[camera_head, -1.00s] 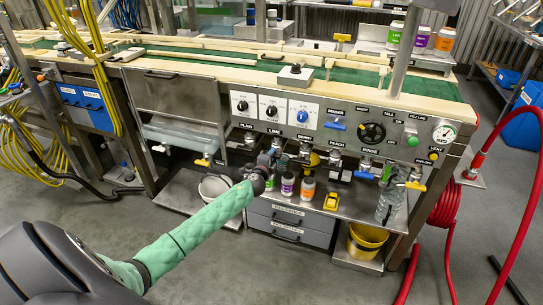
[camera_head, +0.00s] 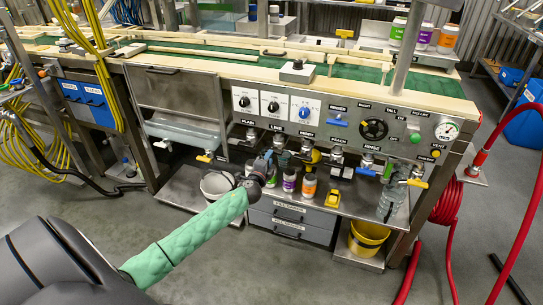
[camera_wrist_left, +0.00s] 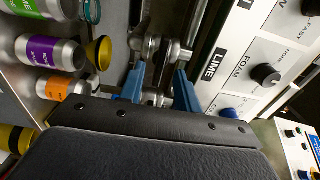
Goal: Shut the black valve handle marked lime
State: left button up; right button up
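The lime valve (camera_head: 281,157) hangs under the steel panel below the lime label (camera_head: 276,128). My left gripper (camera_head: 266,160) is just left of it in the head view. In the left wrist view the lime label (camera_wrist_left: 211,67) is right of my left gripper (camera_wrist_left: 158,88). Its two blue fingers are apart, with metal valve parts (camera_wrist_left: 160,50) just beyond and between them. A dark bar lies by the fingers; I cannot tell whether it is the black handle or whether they touch it. My right gripper is not in view.
Green-, purple- (camera_head: 289,181) and orange-labelled (camera_head: 308,187) bottles stand on the shelf below the valves. They are left of my fingers in the left wrist view (camera_wrist_left: 50,50). A neighbouring valve with a yellow handle (camera_head: 312,156) is to the right. The panel with knobs (camera_wrist_left: 265,75) is close.

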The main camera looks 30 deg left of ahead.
pick_arm(q)
jog(key=shift+v, duration=1.15)
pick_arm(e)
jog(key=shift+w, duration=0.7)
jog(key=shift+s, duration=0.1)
